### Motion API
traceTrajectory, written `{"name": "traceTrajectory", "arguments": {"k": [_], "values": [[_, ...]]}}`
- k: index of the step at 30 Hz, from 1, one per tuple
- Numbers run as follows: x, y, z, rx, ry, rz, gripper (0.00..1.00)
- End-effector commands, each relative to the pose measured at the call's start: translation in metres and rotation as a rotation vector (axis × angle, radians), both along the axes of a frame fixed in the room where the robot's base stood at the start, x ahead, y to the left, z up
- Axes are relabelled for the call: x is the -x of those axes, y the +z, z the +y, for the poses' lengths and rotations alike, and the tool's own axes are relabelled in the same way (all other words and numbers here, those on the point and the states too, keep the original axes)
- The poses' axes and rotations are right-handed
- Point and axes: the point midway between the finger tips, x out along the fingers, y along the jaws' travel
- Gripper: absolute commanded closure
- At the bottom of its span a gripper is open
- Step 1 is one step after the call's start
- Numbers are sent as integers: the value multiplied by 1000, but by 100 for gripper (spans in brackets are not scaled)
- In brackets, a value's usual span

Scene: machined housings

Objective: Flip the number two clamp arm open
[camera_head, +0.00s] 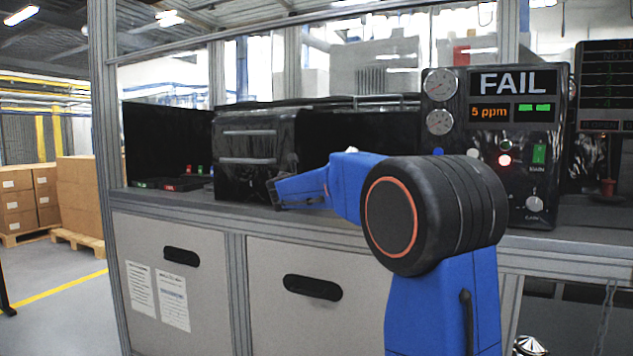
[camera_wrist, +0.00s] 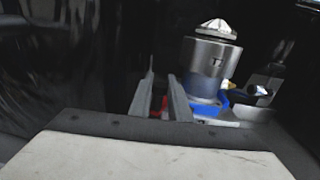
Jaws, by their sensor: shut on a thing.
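In the wrist view my gripper (camera_wrist: 158,88) shows as two grey fingers standing close together. A small red piece (camera_wrist: 163,104) shows between them, and they are shut on it. It looks like part of a clamp arm, but most of it is hidden and no number can be read. Right of the fingers stands a metal cylindrical housing (camera_wrist: 208,65) with a pointed top and a blue base (camera_wrist: 207,107). A dark clamp-like part (camera_wrist: 263,88) is at its right. In the head view my gripper (camera_head: 278,191) is low at the black enclosure; its fingertips are unclear.
The black enclosure (camera_head: 250,133) stands on the grey bench (camera_head: 175,196). A test panel (camera_head: 495,150) reading FAIL and 5 ppm, with gauges and a lit red lamp, stands to the right. Cartons (camera_head: 80,195) on pallets and open floor are at the left.

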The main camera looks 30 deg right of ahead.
Motion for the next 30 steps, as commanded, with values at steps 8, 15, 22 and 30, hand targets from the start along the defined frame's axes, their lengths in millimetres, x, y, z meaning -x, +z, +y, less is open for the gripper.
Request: {"name": "traceTrajectory", "arguments": {"k": [8,15,22,30], "values": [[-9,0,2,1,-145,0,100],[-9,1,2,2,-190,1,100],[-9,1,2,0,-190,1,81],[-9,0,2,1,-189,2,64]]}}
